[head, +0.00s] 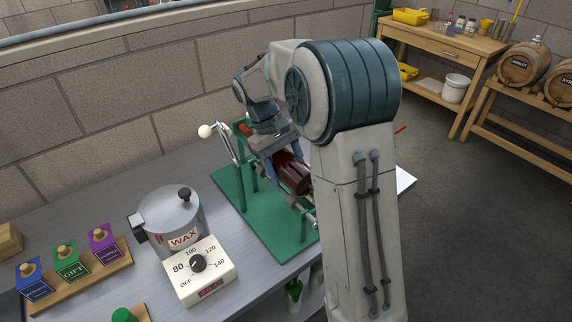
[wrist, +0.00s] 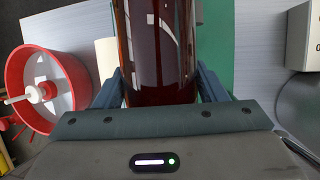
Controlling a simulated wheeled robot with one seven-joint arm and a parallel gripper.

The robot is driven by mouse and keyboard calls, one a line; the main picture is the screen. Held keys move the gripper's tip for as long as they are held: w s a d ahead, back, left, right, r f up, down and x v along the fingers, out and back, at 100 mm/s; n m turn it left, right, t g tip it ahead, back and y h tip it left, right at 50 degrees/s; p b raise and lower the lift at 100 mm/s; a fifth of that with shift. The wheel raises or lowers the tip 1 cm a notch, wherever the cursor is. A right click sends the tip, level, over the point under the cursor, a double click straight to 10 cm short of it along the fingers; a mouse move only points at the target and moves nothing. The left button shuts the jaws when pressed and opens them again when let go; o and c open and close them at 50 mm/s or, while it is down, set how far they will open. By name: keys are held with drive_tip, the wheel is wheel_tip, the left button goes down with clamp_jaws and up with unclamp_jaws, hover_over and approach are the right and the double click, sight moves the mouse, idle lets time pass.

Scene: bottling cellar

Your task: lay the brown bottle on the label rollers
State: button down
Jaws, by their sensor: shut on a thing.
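The brown bottle (head: 293,174) lies on its side over the green label stand (head: 228,188), partly hidden by my arm in the head view. In the wrist view the bottle (wrist: 156,45) runs up the middle of the picture, dark red-brown and glossy. My gripper (head: 272,150) is shut on it; blue-grey fingers flank it on both sides in the wrist view. A piece of a metal roller (head: 306,210) shows by the bottle's lower end. The other rollers are hidden, and I cannot tell whether the bottle touches them.
A white-knobbed lever (head: 205,131) rises at the stand's left. A wax pot (head: 172,218) and a dial box (head: 199,270) stand left of it on the grey bench. A red reel (wrist: 48,90) sits left of the gripper in the wrist view. Stamps (head: 72,259) stand further left.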

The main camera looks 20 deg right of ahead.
drive_tip(key=shift+c, duration=1)
unclamp_jaws()
drive_tip(key=v, duration=1.4)
drive_tip(key=shift+s+f, duration=0.1)
